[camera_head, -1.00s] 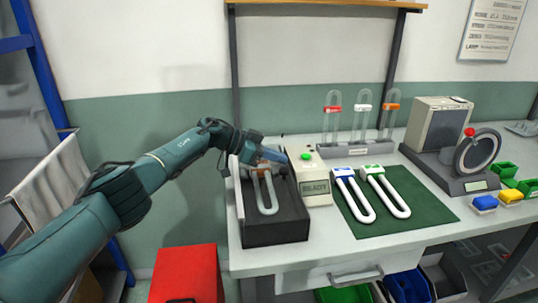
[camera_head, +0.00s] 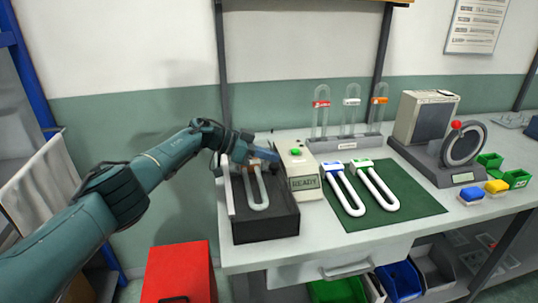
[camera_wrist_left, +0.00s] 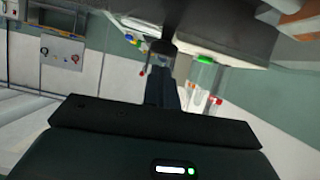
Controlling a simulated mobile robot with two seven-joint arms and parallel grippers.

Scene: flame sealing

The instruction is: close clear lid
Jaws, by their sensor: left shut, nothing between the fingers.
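The dark sealing box (camera_head: 263,228) stands at the left end of the bench with a white U-shaped tube (camera_head: 258,205) in it. A thin pale upright edge (camera_head: 230,198) runs along the box's left side; it may be the clear lid, but I cannot tell its outline. My left gripper (camera_head: 265,156) is shut and empty, above the back of the box by the tube's top end. I cannot tell whether it touches anything. In the left wrist view the closed fingers (camera_wrist_left: 163,72) point toward the bench; the lid cannot be made out there. My right gripper is not in view.
A cream unit (camera_head: 299,172) with a green button and a READY display stands right beside the box. A green mat (camera_head: 410,200) holds two U-shaped tubes. A rack (camera_head: 345,142) with three clear tubes stands behind. A red box (camera_head: 178,268) is below, left of the bench.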

